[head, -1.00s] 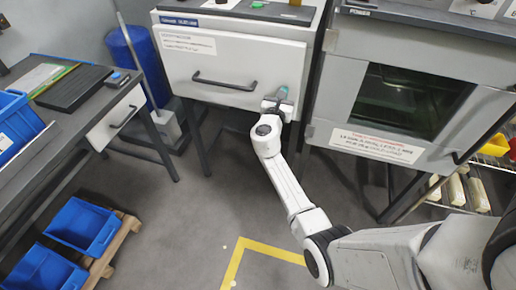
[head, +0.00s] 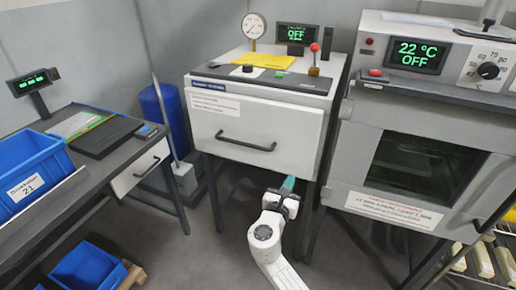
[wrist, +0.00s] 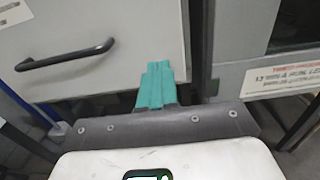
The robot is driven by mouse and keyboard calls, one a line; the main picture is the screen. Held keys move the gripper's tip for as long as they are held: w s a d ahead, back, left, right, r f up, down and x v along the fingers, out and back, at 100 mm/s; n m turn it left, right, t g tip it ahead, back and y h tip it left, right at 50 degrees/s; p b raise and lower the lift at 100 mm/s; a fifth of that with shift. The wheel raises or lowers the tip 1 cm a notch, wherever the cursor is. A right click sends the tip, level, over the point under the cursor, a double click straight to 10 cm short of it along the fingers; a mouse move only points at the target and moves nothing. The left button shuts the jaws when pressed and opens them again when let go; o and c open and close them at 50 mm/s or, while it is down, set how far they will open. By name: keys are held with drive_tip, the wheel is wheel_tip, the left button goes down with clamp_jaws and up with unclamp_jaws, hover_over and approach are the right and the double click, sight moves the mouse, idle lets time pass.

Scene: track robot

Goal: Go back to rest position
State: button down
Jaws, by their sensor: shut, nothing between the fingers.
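My gripper (head: 287,184) shows in the head view low in front of the white drawer cabinet, below its drawer front and right of the handle. Its teal fingers are together and hold nothing. In the wrist view my gripper (wrist: 158,68) points at the lower right part of the drawer front (wrist: 100,40), with the fingers closed side by side. The drawer (head: 250,120) is shut, and its black handle (head: 245,142) is free of my gripper. I cannot tell the exact gap between the fingertips and the cabinet.
An oven (head: 375,200) with a dark window and a lit panel reading 22 °C OFF stands at the right. A table (head: 75,200) with a blue bin (head: 30,165) stands at the left. Another blue bin (head: 88,268) is low at left.

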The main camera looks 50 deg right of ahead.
drive_tip(key=s+a+f+m+g+y, duration=0.2)
drive_tip(key=s+a+f+m+y, duration=0.15)
drive_tip(key=s+m, duration=0.4)
drive_tip(key=s+a+f+m+g+y, duration=0.2)
drive_tip(key=s+a+f+m+y, duration=0.15)
drive_tip(key=s+f+m, duration=0.35)
drive_tip(key=s+a+m+y, duration=0.3)
drive_tip(key=a+y, duration=0.2)
drive_tip(key=a, duration=0.3)
drive_tip(key=s+a+m+y, duration=0.4)
drive_tip(key=a+y, duration=0.1)
drive_tip(key=a, duration=0.3)
drive_tip(key=shift+a+f+g, duration=0.25)
drive_tip(key=shift+f+g, duration=0.05)
drive_tip(key=shift+f, duration=0.1)
